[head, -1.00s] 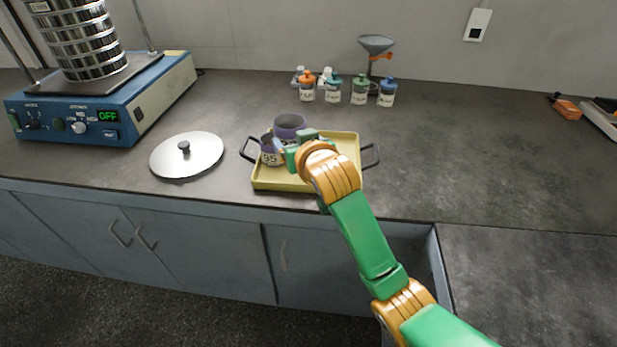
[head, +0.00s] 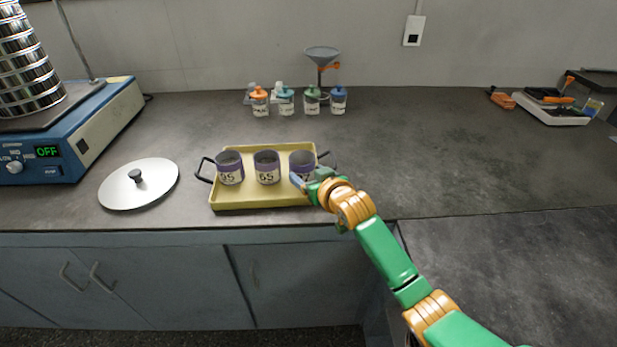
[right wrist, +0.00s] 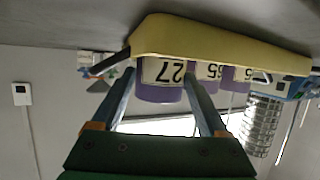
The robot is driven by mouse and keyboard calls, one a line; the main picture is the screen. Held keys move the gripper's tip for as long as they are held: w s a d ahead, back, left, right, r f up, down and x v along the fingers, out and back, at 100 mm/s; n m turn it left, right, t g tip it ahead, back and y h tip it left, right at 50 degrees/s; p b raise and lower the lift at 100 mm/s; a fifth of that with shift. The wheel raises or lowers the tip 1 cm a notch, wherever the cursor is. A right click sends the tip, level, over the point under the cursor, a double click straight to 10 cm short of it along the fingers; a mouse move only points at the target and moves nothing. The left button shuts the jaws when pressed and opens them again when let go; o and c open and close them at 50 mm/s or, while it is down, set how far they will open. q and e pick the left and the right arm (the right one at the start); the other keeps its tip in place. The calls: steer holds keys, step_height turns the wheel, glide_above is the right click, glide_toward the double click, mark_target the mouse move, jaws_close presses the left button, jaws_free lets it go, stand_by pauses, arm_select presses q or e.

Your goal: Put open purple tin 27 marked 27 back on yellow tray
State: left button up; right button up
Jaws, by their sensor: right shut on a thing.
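The open purple tin 27 (head: 302,161) stands upright at the right end of the yellow tray (head: 262,203). Its 27 label is partly covered by my gripper in the head view, but reads clearly, upside down, in the right wrist view (right wrist: 165,72). My right gripper (head: 306,183) is shut on tin 27, one finger on each side in the right wrist view (right wrist: 160,82). The tin's base appears to be at the tray floor; exact contact cannot be told. Purple tins 65 (head: 266,167) and 35 (head: 230,168) stand to its left on the tray. My left gripper is out of view.
A round silver lid (head: 139,184) lies left of the tray. The blue sieve shaker (head: 75,135) stands farther left, its display reading OFF. Several small bottles (head: 286,101) and a funnel (head: 322,54) stand behind.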

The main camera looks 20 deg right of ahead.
steer(key=shift+f, duration=0.35)
steer(key=o, duration=1.2)
steer(key=p+v, duration=0.1)
steer(key=v, duration=1.1)
steer(key=shift+r+p, duration=0.1)
steer(key=shift+p, duration=0.3)
steer(key=shift+a, duration=0.1)
